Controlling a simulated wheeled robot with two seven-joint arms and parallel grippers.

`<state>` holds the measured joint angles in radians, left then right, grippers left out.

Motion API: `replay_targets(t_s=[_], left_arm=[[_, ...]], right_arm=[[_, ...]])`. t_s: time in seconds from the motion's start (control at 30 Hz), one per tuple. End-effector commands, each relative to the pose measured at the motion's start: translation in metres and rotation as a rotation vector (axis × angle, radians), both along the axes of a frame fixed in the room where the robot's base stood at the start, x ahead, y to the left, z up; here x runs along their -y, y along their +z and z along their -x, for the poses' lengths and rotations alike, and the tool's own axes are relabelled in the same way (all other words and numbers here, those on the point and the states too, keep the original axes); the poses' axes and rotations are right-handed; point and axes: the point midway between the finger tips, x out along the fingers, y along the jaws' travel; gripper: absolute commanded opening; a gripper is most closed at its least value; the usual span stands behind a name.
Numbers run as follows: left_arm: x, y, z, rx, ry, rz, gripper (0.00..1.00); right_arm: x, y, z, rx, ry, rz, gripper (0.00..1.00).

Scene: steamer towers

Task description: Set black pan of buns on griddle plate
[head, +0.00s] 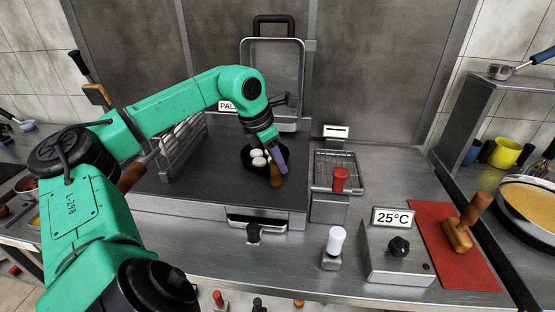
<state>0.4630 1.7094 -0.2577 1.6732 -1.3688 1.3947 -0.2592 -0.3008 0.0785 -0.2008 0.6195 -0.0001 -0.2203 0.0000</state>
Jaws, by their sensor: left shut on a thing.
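My right gripper is not in view.
A wire rack of white pieces (181,142) stands at the plate's left. A tall metal frame with a black handle (274,80) rises behind.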

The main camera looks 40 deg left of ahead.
Motion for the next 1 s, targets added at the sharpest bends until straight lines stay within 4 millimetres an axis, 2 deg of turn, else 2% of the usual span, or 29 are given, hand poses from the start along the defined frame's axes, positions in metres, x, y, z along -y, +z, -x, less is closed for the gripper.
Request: replay_targets(t_s=[0.03,0.07,1.0], left_arm=[[-0.0002,0.0006,-0.0005,0.004,0.000,-0.001,0.41],[-0.0002,0.0011,-0.0005,0.004,0.000,-0.001,0.52],[0.0037,0.0001,0.0013,0.000,0.000,0.000,0.52]], right_arm=[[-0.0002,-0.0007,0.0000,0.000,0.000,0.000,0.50],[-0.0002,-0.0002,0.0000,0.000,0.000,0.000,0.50],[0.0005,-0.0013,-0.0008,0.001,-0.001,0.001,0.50]])
